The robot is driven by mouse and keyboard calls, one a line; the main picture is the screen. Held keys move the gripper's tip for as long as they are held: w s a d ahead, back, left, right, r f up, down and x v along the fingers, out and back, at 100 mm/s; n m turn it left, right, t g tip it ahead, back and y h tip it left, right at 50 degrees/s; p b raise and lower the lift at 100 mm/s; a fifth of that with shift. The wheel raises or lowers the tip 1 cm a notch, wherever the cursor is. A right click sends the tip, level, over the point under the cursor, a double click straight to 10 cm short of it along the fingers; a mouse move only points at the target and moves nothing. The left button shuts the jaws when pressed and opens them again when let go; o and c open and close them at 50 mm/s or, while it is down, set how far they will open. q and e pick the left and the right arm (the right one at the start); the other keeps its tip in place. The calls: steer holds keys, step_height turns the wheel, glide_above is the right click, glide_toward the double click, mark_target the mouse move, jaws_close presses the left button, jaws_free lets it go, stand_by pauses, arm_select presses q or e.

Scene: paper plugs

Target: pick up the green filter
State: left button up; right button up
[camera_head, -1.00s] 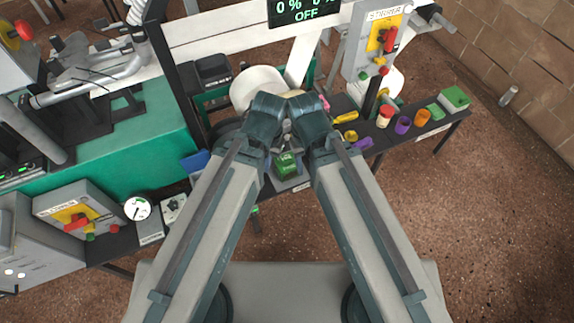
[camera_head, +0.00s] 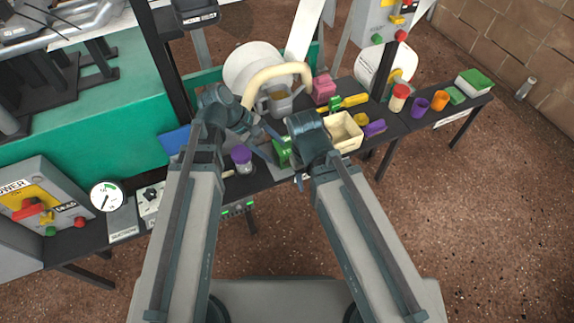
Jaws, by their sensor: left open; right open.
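A green block-like object (camera_head: 283,152) stands on the dark table between my two grippers, partly hidden by the right one; I cannot tell for certain that it is the green filter. Flat green pieces also lie at the table's right end, one small (camera_head: 457,96) and one on a pale box (camera_head: 475,82). My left gripper (camera_head: 252,128) is open, left of and above the green object in the picture. My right gripper (camera_head: 284,138) is open, close by the green object; its fingertips are partly hidden and contact cannot be told.
A purple-topped jar (camera_head: 242,160) stands left of the green object. A cream curved tube (camera_head: 275,71), grey jug (camera_head: 282,102), pink block (camera_head: 324,88) and cream tray (camera_head: 345,132) stand behind or right. Purple (camera_head: 420,106) and orange (camera_head: 439,101) cups stand further right.

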arm_select(q)
steer(key=w+a+f+n+t+h+b, duration=0.25)
steer(key=w+f+n+b, duration=0.45)
steer(key=b, duration=0.4)
steer(key=n+t+h+b, duration=0.3)
steer(key=n+h+b, duration=0.1)
steer(key=n+b, duration=0.25)
glide_toward(287, 139)
steer(key=shift+m+g+y, duration=0.35)
steer(key=b+x, duration=0.2)
steer(key=x, duration=0.1)
steer(key=b+x, duration=0.1)
steer(key=x, duration=0.1)
steer(key=shift+w+a+f+b, duration=0.15)
steer(key=shift+w+b, duration=0.1)
steer(key=shift+b, duration=0.05)
steer(key=b+x, duration=0.1)
steer(key=x, duration=0.4)
steer(key=shift+s+d+b, duration=0.1)
steer(key=shift+d+b, duration=0.15)
steer(key=shift+b, duration=0.1)
jaws_close()
